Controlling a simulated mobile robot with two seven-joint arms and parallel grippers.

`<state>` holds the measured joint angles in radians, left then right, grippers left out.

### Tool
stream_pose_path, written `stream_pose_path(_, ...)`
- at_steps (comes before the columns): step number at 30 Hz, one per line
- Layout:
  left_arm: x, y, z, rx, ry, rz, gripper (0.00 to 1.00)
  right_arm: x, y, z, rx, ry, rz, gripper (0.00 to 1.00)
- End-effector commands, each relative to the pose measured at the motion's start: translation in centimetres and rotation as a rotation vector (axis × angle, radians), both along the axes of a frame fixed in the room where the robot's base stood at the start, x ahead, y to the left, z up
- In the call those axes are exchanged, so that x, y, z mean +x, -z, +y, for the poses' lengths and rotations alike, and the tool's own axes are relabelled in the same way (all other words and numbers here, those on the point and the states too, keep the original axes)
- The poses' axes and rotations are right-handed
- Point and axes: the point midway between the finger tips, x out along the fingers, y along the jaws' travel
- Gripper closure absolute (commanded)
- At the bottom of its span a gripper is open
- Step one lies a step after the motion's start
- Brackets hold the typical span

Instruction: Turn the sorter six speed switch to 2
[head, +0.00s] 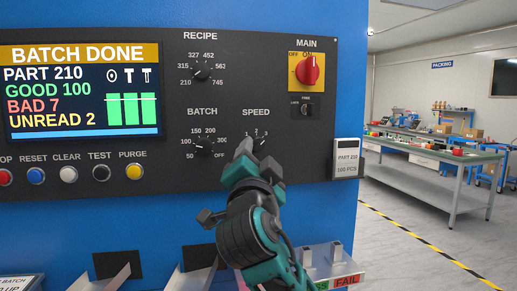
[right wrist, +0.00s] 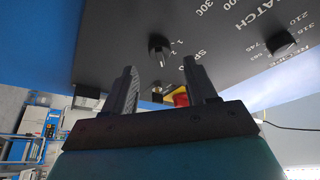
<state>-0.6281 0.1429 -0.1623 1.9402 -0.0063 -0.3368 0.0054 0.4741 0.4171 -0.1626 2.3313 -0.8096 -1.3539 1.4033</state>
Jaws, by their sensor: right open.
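The speed switch (head: 262,143) is a small black rotary knob under the SPEED label on the dark control panel (head: 225,110), with positions 1, 2 and 3 marked above it. My right gripper (head: 256,157) is open just in front of it and hides its lower left part. In the right wrist view the speed knob (right wrist: 158,46) shows beyond the two open fingers (right wrist: 162,68), which hold nothing and appear apart from it. I cannot tell which number its pointer marks. My left gripper is not in view.
The batch knob (head: 203,145) is to the left, the recipe knob (head: 202,70) above it. The red main switch (head: 308,70) and a key switch (head: 305,110) are upper right. A PART 210 card box (head: 346,158) is at the right edge. Push buttons line the lower left.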

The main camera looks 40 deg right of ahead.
Motion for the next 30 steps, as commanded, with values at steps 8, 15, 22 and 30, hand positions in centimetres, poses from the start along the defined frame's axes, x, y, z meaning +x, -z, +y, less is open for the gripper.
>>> stream_pose_path(8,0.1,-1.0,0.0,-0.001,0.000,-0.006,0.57,2.3,-1.0,-2.3,0.000,0.000,0.000,0.43)
stream_pose_path(15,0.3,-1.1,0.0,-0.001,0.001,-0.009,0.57,2.5,-1.0,-2.5,0.001,-0.002,-0.001,0.43)
stream_pose_path(22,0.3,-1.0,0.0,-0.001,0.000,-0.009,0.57,2.5,-1.0,-2.5,0.001,-0.002,-0.001,0.55)
stream_pose_path(30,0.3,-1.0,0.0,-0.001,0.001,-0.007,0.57,2.5,-0.9,-2.5,0.001,-0.001,0.000,0.81)
